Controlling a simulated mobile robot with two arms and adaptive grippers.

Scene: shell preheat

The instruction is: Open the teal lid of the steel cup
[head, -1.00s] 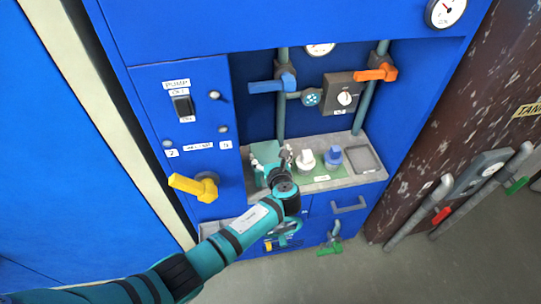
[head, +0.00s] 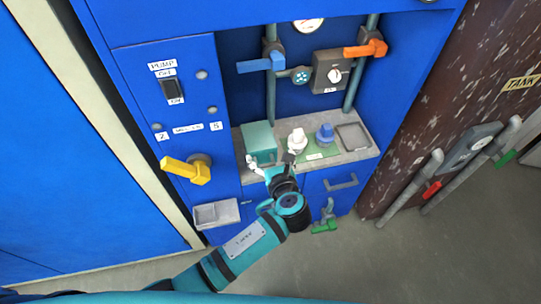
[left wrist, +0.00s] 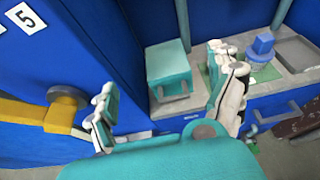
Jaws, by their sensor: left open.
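A teal box-shaped piece (head: 259,138) stands at the left end of the grey shelf; it also shows in the left wrist view (left wrist: 168,62), with a small grey bar at its lower front. It looks like the teal lid, down. I cannot make out steel cup walls under it. My left gripper (head: 271,165) is open and empty, just in front of and below the teal piece. In the left wrist view, the left gripper (left wrist: 172,88) has its fingers spread wide, one left and one right of the teal piece, apart from it. My right gripper is not in view.
An empty tray (head: 353,136) lies beyond. A yellow lever (head: 186,170) juts out at left, above a small bin (head: 216,213).

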